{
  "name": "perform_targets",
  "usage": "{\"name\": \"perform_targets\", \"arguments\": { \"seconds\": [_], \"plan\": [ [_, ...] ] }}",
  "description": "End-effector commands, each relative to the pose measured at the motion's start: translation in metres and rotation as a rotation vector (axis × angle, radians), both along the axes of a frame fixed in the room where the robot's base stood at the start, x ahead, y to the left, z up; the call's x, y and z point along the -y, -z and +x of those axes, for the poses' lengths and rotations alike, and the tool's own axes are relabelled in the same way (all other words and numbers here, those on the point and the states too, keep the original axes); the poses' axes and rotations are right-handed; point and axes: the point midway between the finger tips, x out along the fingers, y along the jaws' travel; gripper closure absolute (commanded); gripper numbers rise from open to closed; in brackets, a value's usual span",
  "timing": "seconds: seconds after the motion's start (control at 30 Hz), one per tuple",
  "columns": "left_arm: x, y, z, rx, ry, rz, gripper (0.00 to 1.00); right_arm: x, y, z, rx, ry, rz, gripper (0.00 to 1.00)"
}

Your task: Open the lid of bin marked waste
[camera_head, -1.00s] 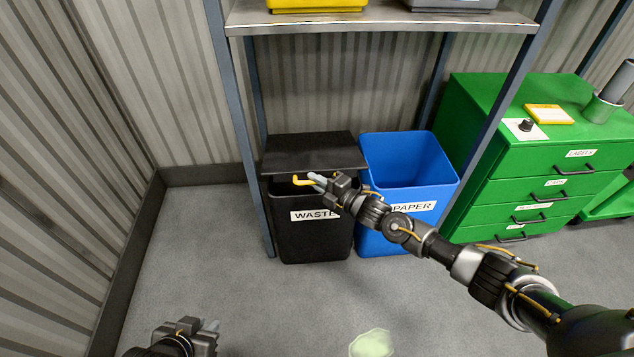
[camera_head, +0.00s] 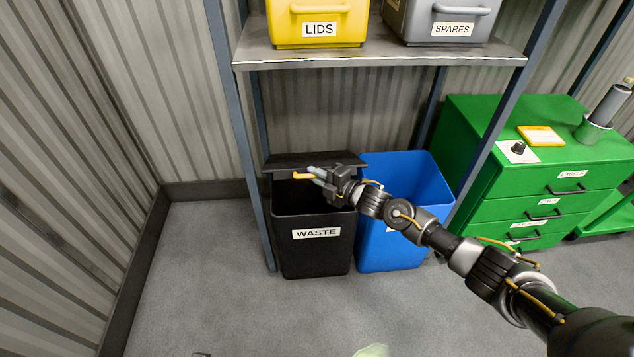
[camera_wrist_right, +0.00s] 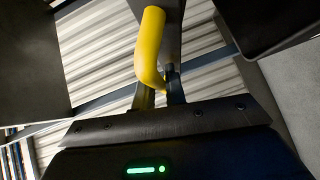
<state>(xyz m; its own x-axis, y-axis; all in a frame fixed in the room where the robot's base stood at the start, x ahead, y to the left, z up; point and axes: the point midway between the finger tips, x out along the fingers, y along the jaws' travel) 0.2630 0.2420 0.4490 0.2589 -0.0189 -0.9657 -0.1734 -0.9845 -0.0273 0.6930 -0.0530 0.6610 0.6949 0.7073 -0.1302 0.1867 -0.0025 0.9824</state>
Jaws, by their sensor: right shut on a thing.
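The black bin marked WASTE (camera_head: 313,255) stands on the floor under the shelf. Its black lid (camera_head: 290,161) is partly raised at the front, with the bin's dark opening showing below it. A yellow handle (camera_head: 303,176) sits at the lid's front edge; it also shows large in the right wrist view (camera_wrist_right: 150,50). My right gripper (camera_head: 318,173) reaches in from the right and is shut on the yellow handle. In the right wrist view, the fingers (camera_wrist_right: 160,90) close around the handle's lower end. My left gripper is out of the head view.
A blue bin (camera_head: 400,240) stands open right beside the waste bin, under my right forearm. A shelf board (camera_head: 380,57) above carries a yellow LIDS box (camera_head: 318,28) and a grey SPARES box (camera_head: 445,25). A green drawer cabinet (camera_head: 555,160) is at the right.

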Motion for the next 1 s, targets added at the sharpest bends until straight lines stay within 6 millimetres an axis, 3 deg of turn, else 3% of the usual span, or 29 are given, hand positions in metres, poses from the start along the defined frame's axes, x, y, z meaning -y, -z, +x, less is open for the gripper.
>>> {"name": "perform_targets", "arguments": {
  "seconds": [0.2,0.73,0.77,0.9,1.0],
  "plan": [
    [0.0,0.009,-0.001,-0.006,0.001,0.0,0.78,0.001,-0.016,0.01,0.004,0.002,0.0,1.0],
    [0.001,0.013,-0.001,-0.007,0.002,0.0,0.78,0.001,-0.02,0.013,0.002,0.002,-0.001,1.0],
    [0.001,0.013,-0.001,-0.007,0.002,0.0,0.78,0.001,-0.02,0.013,0.003,0.002,0.0,0.85],
    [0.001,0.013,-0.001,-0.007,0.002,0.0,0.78,0.0,-0.02,0.013,0.002,0.001,-0.001,0.67],
    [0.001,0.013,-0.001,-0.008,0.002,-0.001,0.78,0.0,-0.019,0.012,0.002,0.001,-0.001,0.66]
  ]
}}
